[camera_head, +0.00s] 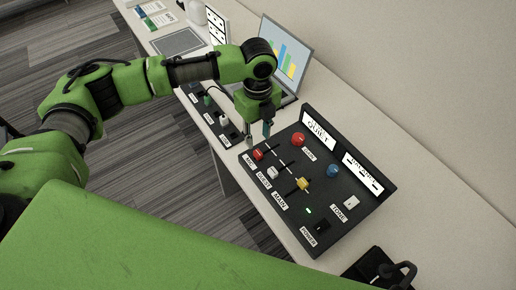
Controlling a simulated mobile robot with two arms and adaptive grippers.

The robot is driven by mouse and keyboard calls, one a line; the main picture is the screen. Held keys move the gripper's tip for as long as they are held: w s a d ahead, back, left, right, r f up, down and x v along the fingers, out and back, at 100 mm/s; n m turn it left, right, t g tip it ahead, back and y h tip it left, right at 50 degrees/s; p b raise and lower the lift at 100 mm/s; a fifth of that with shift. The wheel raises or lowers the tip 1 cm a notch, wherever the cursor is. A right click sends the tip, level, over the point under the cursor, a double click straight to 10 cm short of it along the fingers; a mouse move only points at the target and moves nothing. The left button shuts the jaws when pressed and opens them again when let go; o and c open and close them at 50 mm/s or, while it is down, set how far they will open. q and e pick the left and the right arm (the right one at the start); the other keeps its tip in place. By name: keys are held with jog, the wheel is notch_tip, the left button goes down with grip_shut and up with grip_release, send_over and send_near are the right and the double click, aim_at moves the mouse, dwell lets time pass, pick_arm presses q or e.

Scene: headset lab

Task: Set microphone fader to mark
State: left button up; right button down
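The black control console (345,215) lies on the bench right of centre, with several slanted fader slots. The microphone fader's red cap (258,155) is at the lower-left end of its slot, beside a label that appears to read MIC. The exact set mark is too small to make out. My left gripper (259,135) points down at the console's far-left corner, just above the red cap. Its fingers are apart with nothing visible between them; contact with the cap cannot be told. My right gripper is not in view.
A red button (298,139), blue knob (333,170) and white tone switch (351,202) are on the console. A dark object (378,265) lies at lower right. A wall borders the bench.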

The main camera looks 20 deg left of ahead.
aim_at(258, 153)
pick_arm(q)
notch_tip(258, 153, down, 8)
jog(key=shift+f+p, duration=0.1)
jog(key=shift+p, duration=0.35)
jog(key=shift+c, duration=0.4)
